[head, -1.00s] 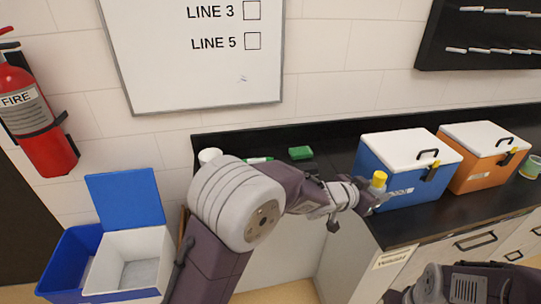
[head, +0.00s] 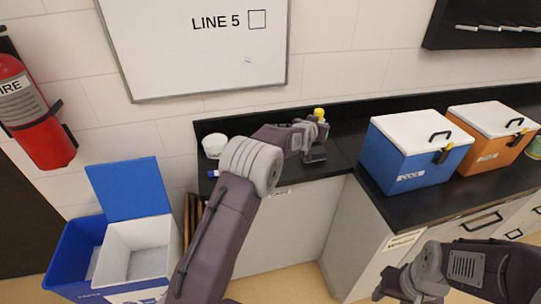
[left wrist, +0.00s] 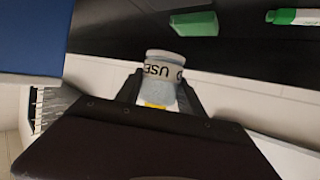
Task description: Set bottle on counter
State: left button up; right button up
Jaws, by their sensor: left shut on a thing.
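A small bottle with a yellow cap (head: 319,113) is in my left gripper (head: 316,124), over the back of the black counter (head: 343,150), left of the blue cooler. In the head view the cap points up, and the fingers and wrist hide most of the body. In the left wrist view, the pale bottle (left wrist: 164,72) with a printed label band sits between the fingers (left wrist: 160,97), which are shut on it. I cannot tell whether its base touches the counter. Of my right arm, only links show at the lower right; its fingertips do not show.
A blue cooler (head: 405,165) and an orange cooler (head: 487,150) stand on the right. A white cup (head: 213,147) stands at the counter's left end. A green block (left wrist: 194,23) and green marker (left wrist: 292,17) lie on the counter. A blue bin (head: 75,250) stands below left.

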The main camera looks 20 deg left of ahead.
pick_arm(q)
jog(key=shift+f+b, duration=0.1)
jog(key=shift+b, duration=0.2)
jog(key=a+f+b, duration=0.1)
jog(key=b, duration=0.1)
jog(key=s+f+b, duration=0.1)
jog(key=b, duration=0.1)
jog(key=shift+a, duration=0.4)
jog(key=shift+s+a+r+p, duration=0.15)
jog(key=shift+s+a+p, duration=0.4)
jog(key=shift+a, duration=0.2)
jog(key=s+a+f, duration=0.1)
jog(key=a, duration=0.1)
jog(key=s+a+f, duration=0.3)
jog(key=a+f, duration=0.1)
jog(key=shift+s+a+p, duration=0.15)
jog(key=shift+s+p, duration=0.05)
jog(key=shift+p, duration=0.2)
notch_tip(320, 180, down, 4)
jog(key=shift+f, duration=0.1)
